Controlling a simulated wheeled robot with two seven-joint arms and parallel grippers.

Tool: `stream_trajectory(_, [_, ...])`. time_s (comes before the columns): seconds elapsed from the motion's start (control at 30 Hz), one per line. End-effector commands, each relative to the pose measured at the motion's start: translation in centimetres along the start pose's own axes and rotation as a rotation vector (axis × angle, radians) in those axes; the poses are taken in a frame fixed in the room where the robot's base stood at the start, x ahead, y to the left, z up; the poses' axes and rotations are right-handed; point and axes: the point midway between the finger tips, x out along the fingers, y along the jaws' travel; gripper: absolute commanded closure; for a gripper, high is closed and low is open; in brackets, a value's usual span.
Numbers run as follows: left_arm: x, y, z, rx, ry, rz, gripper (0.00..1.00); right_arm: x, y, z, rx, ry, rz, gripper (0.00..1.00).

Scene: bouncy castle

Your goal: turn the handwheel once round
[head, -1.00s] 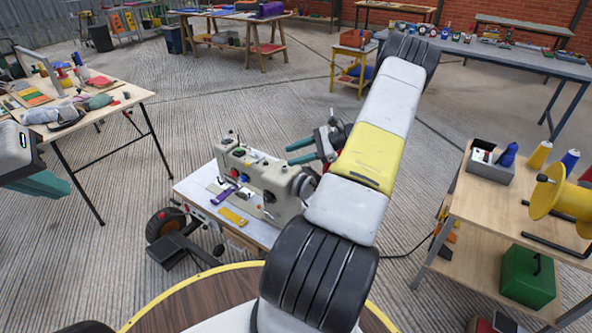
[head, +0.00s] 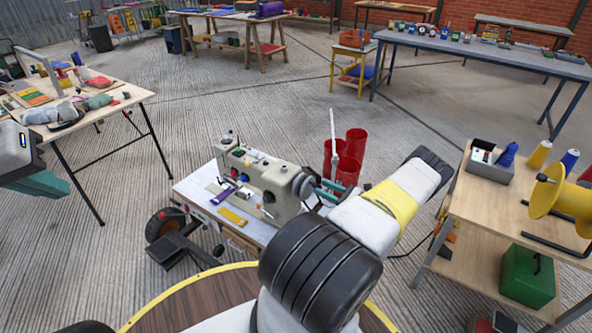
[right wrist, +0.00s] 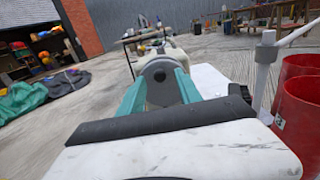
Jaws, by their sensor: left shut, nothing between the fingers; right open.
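The cream sewing machine (head: 262,180) stands on a small white-topped table in the head view. Its grey handwheel (head: 304,186) is at the machine's right end. My left gripper (head: 40,184) is shut and empty at the left edge, far from the machine.
Red cylinders (head: 355,145) and a white post (head: 333,130) stand just behind my right gripper. A wooden workbench (head: 470,205) with a yellow spool (head: 552,192) is at the right. A cluttered table (head: 130,95) is at the left.

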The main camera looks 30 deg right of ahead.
Motion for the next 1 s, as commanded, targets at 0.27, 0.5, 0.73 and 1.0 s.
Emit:
stream_trajectory(0.27, [0.0,0.0,0.0,0.000,0.000,0.000,1.00,2.6,0.0,0.0,0.000,0.001,0.000,0.59])
stream_trajectory(0.5, [0.0,0.0,0.0,0.000,0.000,0.000,1.00,2.7,0.0,0.0,0.000,0.001,0.000,0.59])
stream_trajectory(0.73, [0.0,0.0,0.0,0.000,0.000,0.000,1.00,2.7,0.0,0.0,-0.001,0.001,0.001,1.00])
stream_trajectory(1.0, [0.0,0.0,0.0,0.000,0.000,0.000,1.00,2.7,0.0,0.0,-0.008,0.001,0.000,1.00])
